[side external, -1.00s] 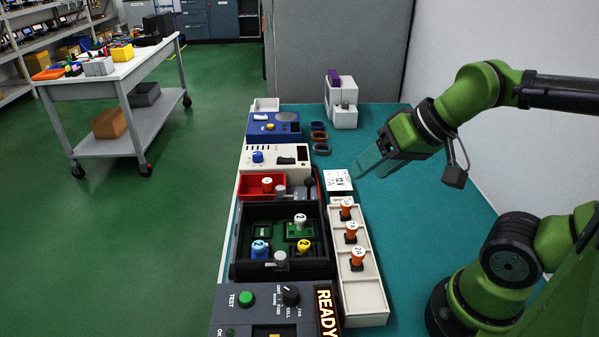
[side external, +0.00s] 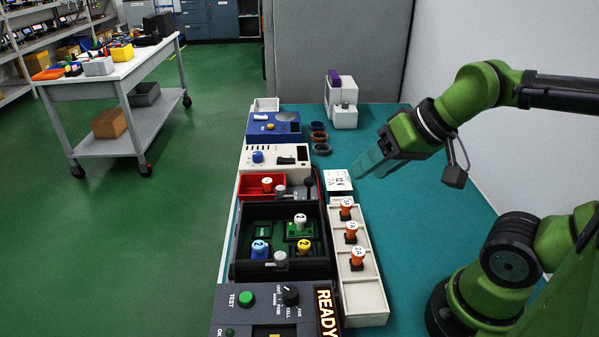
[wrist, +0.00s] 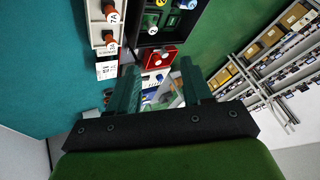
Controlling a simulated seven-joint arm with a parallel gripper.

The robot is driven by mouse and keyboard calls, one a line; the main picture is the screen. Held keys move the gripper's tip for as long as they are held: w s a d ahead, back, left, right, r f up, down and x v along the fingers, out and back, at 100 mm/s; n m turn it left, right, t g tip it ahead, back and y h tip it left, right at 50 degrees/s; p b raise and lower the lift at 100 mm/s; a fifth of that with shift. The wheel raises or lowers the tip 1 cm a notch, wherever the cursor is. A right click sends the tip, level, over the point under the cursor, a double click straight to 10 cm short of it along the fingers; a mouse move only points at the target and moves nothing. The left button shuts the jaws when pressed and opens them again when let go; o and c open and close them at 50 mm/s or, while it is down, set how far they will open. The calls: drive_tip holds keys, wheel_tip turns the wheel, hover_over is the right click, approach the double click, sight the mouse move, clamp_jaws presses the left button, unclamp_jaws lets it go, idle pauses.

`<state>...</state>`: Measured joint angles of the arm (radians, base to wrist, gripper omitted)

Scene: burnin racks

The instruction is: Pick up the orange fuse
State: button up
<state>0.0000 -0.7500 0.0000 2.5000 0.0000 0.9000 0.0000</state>
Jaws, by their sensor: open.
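Several orange fuses with white labelled caps show in the side view. Three stand upright in a row in the long white tray (side external: 366,300): a far one (side external: 346,210), a middle one (side external: 351,232) and a near one (side external: 357,258) that looks marked 2A.
A black bin (side external: 238,255) left of the white tray holds blue, white and yellow fuses on green boards. A dark READY panel (side external: 260,307) is nearest. The teal bench (side external: 410,240) is clear on the right.

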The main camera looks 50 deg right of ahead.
drive_tip(key=shift+c, duration=0.7)
